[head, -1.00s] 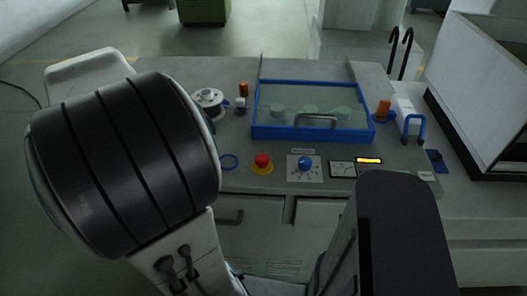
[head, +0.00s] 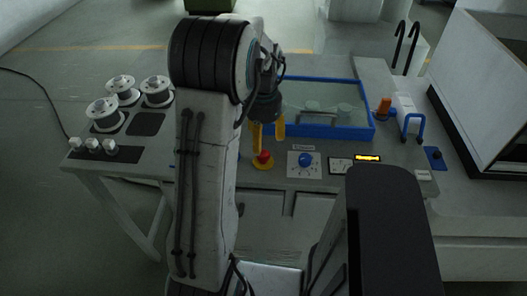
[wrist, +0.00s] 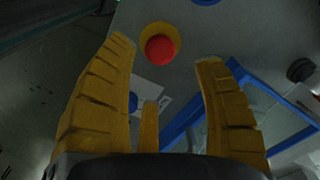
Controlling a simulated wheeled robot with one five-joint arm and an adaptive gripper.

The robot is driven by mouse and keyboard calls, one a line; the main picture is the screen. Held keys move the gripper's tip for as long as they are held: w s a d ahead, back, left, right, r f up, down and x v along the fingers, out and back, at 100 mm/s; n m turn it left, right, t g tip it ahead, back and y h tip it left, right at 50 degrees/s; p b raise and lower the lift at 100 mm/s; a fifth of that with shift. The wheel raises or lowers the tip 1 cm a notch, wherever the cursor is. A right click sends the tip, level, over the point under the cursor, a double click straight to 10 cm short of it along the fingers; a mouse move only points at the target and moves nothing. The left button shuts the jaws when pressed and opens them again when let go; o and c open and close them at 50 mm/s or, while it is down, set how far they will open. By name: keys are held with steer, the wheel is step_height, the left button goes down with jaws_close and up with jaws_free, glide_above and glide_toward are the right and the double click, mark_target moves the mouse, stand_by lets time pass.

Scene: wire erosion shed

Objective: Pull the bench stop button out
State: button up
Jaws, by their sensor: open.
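The bench stop button is a red mushroom head (head: 264,156) on a yellow round base (head: 262,166), on the front part of the grey bench top. In the wrist view the red button (wrist: 160,49) lies beyond my fingertips, roughly centred between them, with nothing touching it. My gripper (head: 267,133) has yellow fingers pointing down just above and behind the button in the head view. It is open and empty, and its fingers (wrist: 166,52) stand wide apart in the wrist view. Part of the button's base is hidden by a finger in the head view.
A blue-framed glass lid (head: 345,131) stands behind. White spools (head: 105,114) stand at the left. A white-walled box (head: 490,90) is at the right.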

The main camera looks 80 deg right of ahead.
mark_target(264, 153)
steer(key=shift+f, duration=3.2)
